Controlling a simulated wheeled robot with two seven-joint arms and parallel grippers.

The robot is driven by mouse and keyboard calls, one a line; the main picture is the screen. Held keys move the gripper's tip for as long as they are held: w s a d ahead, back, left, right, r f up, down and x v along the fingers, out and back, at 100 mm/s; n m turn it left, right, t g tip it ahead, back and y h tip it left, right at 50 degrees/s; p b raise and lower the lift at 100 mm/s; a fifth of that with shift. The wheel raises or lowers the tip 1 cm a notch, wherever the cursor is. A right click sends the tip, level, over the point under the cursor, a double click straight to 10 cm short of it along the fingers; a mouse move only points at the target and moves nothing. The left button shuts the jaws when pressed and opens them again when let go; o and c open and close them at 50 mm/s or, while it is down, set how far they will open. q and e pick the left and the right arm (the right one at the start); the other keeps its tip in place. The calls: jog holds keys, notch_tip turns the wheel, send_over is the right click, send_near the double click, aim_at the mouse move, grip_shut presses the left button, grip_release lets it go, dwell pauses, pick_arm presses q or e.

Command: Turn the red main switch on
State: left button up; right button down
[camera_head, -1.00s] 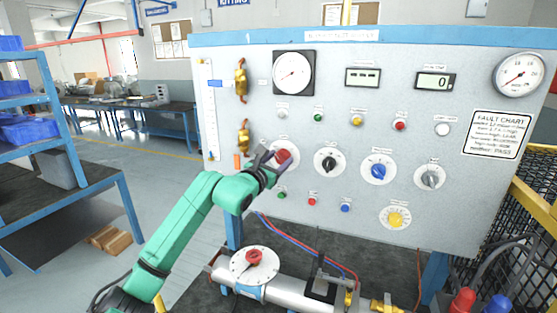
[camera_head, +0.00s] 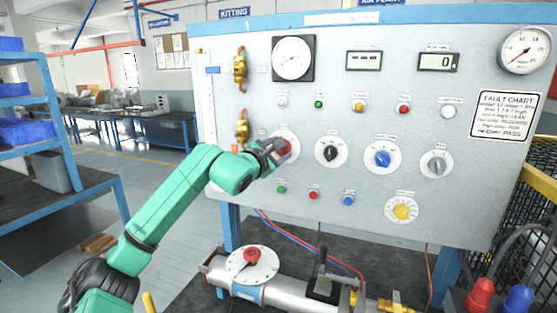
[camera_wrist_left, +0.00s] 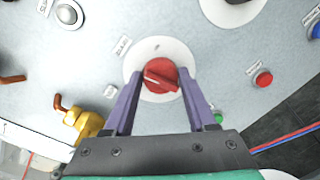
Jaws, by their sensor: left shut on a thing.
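The red main switch (camera_head: 285,147) is a round red knob on a white disc at the left of the grey panel. In the left wrist view the knob (camera_wrist_left: 160,77) shows a raised bar across its face, slightly tilted, with a pale line on it. My left gripper (camera_head: 277,149) is at the panel, shut on the knob, and partly covers it in the head view. In the left wrist view its two purple fingers (camera_wrist_left: 161,82) lie on either side of the knob. My right gripper is not in view.
A black knob (camera_head: 331,152), a blue knob (camera_head: 383,158) and small lamps sit right of the switch. Brass fittings (camera_head: 242,128) stick out at its upper left. Below is a pipe with a red-handled valve (camera_head: 251,255). A blue shelf (camera_head: 62,140) stands left.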

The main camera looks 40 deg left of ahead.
pick_arm(q)
jog(key=m, duration=0.5)
jog(key=m+y, duration=0.1)
jog(key=m, duration=0.4)
jog(key=shift+w+d+f+m+g+p, duration=0.1)
jog(key=shift+d+m+g+p, duration=0.05)
jog(key=shift+m+g+p, duration=0.2)
dwell(0.4)
jog(key=o, duration=1.4)
jog(key=shift+f, duration=0.1)
